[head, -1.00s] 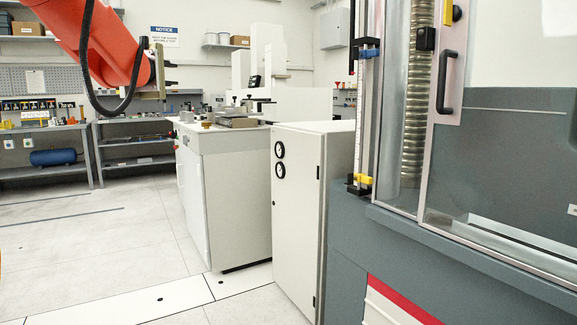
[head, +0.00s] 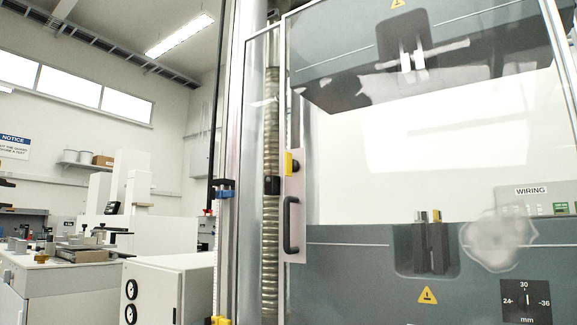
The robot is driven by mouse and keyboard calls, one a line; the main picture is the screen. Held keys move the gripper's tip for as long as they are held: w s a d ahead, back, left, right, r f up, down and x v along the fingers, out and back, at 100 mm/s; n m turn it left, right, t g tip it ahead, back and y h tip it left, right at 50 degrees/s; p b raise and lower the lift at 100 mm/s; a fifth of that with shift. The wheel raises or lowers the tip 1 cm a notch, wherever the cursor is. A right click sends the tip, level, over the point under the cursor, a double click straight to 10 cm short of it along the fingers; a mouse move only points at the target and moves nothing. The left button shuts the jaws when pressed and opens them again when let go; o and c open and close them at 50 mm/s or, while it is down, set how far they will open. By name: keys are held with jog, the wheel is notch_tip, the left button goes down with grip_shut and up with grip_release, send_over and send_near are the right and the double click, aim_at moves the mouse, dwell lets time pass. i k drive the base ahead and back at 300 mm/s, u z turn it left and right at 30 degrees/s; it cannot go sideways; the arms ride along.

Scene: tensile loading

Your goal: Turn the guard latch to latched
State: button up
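The clear guard door (head: 300,90) of the testing machine fills the right half of the head view. A pale plate on its left edge carries a black pull handle (head: 290,225). Above the handle is a small yellow piece (head: 291,163), which looks like the guard latch and stands upright. A small black block (head: 271,185) sits just left of it, in front of the ribbed column. I cannot tell whether the latch is engaged. Behind the door are an upper grip (head: 412,55) and a lower grip (head: 430,245), apart from each other. My gripper is out of view.
A dial marked in mm (head: 526,300) is at the lower right. A white cabinet with gauges (head: 165,290) stands left of the machine, beside a bench (head: 60,280). A vertical rail with a blue slider (head: 223,192) runs along the machine's left side.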

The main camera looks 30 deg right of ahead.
aim_at(291, 165)
jog(key=k, duration=0.65)
jog(key=z, duration=0.75)
jog(key=i, duration=1.2)
jog(key=u, duration=0.3)
